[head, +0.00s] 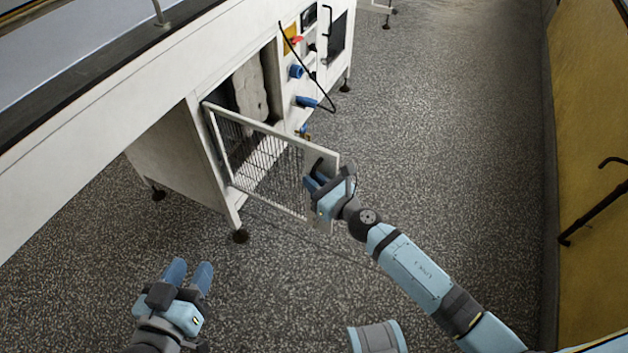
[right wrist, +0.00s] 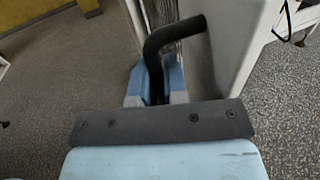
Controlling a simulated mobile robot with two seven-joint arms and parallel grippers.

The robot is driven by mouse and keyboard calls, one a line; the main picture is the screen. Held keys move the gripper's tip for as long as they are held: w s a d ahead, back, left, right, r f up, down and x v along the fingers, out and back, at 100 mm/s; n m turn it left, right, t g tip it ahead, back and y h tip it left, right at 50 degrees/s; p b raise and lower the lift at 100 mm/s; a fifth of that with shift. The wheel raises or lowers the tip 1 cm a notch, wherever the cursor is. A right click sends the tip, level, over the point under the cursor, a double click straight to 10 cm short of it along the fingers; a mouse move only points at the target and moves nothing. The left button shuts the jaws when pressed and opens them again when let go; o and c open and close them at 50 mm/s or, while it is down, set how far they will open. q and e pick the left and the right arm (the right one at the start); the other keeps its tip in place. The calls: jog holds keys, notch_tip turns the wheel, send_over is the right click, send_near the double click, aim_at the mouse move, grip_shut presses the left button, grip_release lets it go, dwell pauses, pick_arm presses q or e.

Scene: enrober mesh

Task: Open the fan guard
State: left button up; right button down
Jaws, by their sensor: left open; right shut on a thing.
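The fan guard (head: 262,158) is a white-framed panel with a wire grille on the side of the white machine. It stands swung out from its opening, hinged at its left edge. My right gripper (head: 318,184) is at the panel's free right end, shut on the black handle. In the right wrist view the bent black handle (right wrist: 172,40) runs down between the blue fingers (right wrist: 157,84). My left gripper (head: 190,274) is open and empty, above the floor at the lower left, well apart from the guard.
The white machine (head: 75,115) fills the upper left on short feet. Its opening shows a pale lumpy thing (head: 250,88) inside. Blue knobs and a black cable (head: 305,65) are beyond the guard. A yellow wall with a black rail (head: 590,215) is at the right. The speckled floor between is clear.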

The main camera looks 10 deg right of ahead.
pick_arm(q)
jog(key=shift+s+a, duration=0.1)
jog(key=shift+s, duration=0.05)
pick_arm(e)
jog(key=shift+s+a, duration=0.15)
jog(key=c, duration=1.2)
grip_release()
pick_arm(q)
jog(key=shift+d+r+t+h+b, duration=0.15)
jog(key=shift+r+t+b, duration=0.05)
jog(key=shift+r, duration=0.3)
jog(key=shift+d+r+t+h+b, duration=0.1)
jog(key=shift+r+t+h+b, duration=0.1)
jog(key=shift+r, duration=0.25)
pick_arm(e)
jog(key=v, duration=0.7)
jog(key=shift+s, duration=0.2)
pick_arm(q)
jog(key=shift+f, duration=0.3)
pick_arm(e)
jog(key=shift+r, duration=0.1)
